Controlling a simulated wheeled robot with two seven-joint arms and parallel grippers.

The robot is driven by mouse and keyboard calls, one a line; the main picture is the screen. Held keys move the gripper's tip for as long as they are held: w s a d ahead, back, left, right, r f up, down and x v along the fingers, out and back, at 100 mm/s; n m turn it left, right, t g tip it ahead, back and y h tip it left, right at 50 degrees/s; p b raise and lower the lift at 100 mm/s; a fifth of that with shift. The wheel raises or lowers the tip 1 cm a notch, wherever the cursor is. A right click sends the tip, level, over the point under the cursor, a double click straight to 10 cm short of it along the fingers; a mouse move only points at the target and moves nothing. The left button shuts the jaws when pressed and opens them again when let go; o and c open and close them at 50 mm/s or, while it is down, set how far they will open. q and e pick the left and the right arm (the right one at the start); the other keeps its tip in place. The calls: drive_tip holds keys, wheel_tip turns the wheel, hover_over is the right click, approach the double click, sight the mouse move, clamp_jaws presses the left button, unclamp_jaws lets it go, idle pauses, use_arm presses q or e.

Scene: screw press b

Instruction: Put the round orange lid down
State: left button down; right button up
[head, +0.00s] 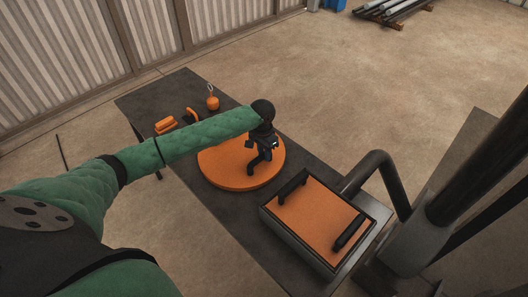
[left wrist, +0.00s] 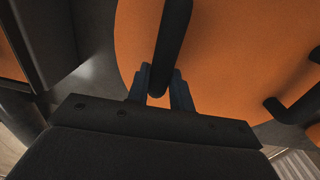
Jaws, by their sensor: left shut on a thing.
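The round orange lid (head: 225,168) is over the dark table, in the middle of the head view. It fills much of the left wrist view (left wrist: 230,60). My left gripper (head: 264,143) is above the lid's right part. In the left wrist view its fingers (left wrist: 160,88) are shut on a black bar handle (left wrist: 171,35) of the lid. A second black handle shows at the right of that view (left wrist: 290,107). I cannot tell whether the lid touches the table. My right gripper is not in view.
The dark table (head: 150,95) also bears a box with a square orange top (head: 318,220) and two black handles, close to the lid's right. Small orange items (head: 165,126) and an orange weight with a ring (head: 212,103) stand beyond the lid. A black bent pipe (head: 385,170) rises beside the box.

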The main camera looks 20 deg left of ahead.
use_arm(q)
drive_tip(key=c, duration=1.2)
unclamp_jaws()
drive_tip(key=shift+f, duration=0.1)
drive_tip(key=shift+c, duration=0.2)
drive_tip(key=shift+r, duration=0.2)
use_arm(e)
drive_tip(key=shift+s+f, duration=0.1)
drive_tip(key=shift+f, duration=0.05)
use_arm(q)
drive_tip(key=shift+r+b, duration=0.3)
wheel_tip(320, 180, up, 11)
drive_tip(key=b, duration=0.3)
drive_tip(key=shift+w+a, duration=0.2)
drive_tip(key=shift+a, duration=0.1)
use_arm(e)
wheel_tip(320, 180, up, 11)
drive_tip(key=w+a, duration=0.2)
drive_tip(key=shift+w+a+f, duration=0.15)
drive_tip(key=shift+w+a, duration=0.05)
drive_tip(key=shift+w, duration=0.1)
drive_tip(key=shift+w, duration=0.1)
